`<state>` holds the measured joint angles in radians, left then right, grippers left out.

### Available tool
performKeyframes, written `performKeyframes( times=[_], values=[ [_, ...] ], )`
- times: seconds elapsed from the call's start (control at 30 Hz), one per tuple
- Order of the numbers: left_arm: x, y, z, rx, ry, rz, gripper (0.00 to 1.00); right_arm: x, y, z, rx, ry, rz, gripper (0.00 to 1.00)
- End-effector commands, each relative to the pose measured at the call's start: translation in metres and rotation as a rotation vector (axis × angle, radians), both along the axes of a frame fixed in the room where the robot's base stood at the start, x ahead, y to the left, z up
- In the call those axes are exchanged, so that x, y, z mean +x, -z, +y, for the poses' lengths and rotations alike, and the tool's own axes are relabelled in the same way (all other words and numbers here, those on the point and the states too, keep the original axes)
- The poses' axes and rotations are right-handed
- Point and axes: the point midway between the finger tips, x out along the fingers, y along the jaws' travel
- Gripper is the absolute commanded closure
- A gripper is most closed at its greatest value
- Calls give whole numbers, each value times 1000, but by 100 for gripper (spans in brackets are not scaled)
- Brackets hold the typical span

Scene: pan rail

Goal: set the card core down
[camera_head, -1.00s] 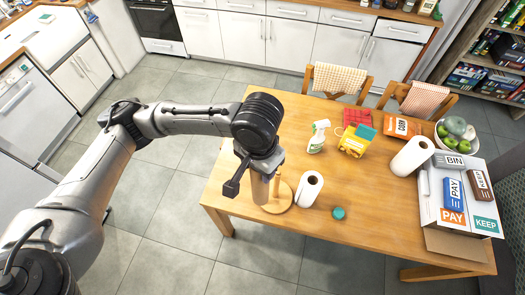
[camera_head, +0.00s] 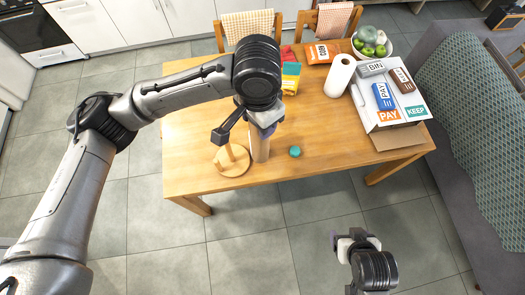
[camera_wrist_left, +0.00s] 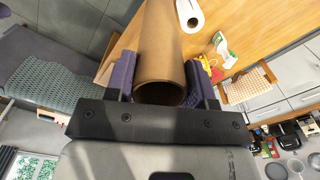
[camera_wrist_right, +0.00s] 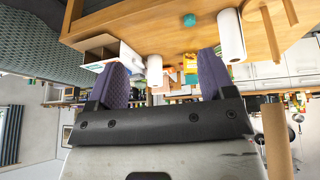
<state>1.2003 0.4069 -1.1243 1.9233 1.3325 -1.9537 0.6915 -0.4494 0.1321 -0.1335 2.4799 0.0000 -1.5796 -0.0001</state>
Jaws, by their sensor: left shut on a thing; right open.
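The card core (camera_head: 260,146) is a plain brown tube, held roughly upright over the table to the right of the wooden roll holder (camera_head: 231,160). My left gripper (camera_head: 264,122) is shut on it near its upper end. In the left wrist view the core (camera_wrist_left: 161,45) sits between the purple fingers (camera_wrist_left: 162,78), its open end facing the camera. The holder's peg is bare. My right gripper (camera_head: 347,240) is open and empty, off the table's near side; its spread fingers show in the right wrist view (camera_wrist_right: 167,78).
A white paper roll (camera_head: 340,75) stands farther back, near the box marked PAY and KEEP (camera_head: 405,113). A white roll (camera_wrist_left: 189,14) shows beyond the core. Bare table (camera_head: 190,125) lies left of the holder.

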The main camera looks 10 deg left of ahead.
Motion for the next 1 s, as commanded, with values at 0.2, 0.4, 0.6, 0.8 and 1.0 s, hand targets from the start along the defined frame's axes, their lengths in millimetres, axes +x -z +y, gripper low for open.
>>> performKeyframes(
  times=[0.2, 0.4, 0.6, 0.8, 1.0],
  values=[
    [0, 0, 0, 0, -1, 0, 92, 60, -44, 77, -7, -236, -181, 20],
    [0, 0, 0, 0, -2, 0, 92, 82, -69, 142, -206, -510, -425, 20],
    [0, 0, 0, -1, -2, 1, 92, 78, -82, 189, -608, -931, -678, 20],
    [0, 0, 0, -1, -2, 1, 92, 70, -95, 215, -1029, -1238, -843, 20],
    [0, 0, 0, -1, -2, 1, 92, 72, -113, 226, -1509, -1444, -928, 20]
  ],
)
